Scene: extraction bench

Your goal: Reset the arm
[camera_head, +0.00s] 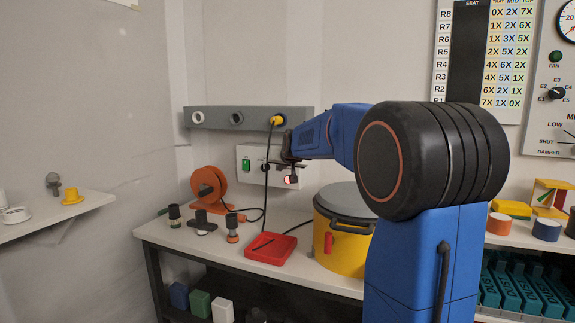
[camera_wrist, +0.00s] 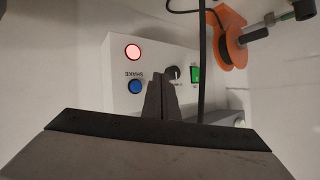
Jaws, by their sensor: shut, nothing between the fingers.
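My gripper (camera_head: 290,167) is at the end of my blue arm, which reaches left over the bench in the head view. It is in front of the white control box (camera_head: 248,179) on the back wall. In the wrist view my gripper (camera_wrist: 161,78) has its two dark fingers together with nothing between them. Their tips overlap the control box (camera_wrist: 115,70) near its black knob (camera_wrist: 175,73). I cannot tell whether they touch it. The box carries a lit red lamp (camera_wrist: 133,52), a blue button (camera_wrist: 135,87) marked SHAKE and a green switch (camera_wrist: 195,75).
A yellow pot (camera_head: 330,255) with a grey lid stands below my arm. A red tray (camera_head: 270,249), an orange reel (camera_head: 208,185) and several small fittings are on the bench. A black cable (camera_head: 266,170) hangs from a yellow plug (camera_head: 277,120), close left of my gripper.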

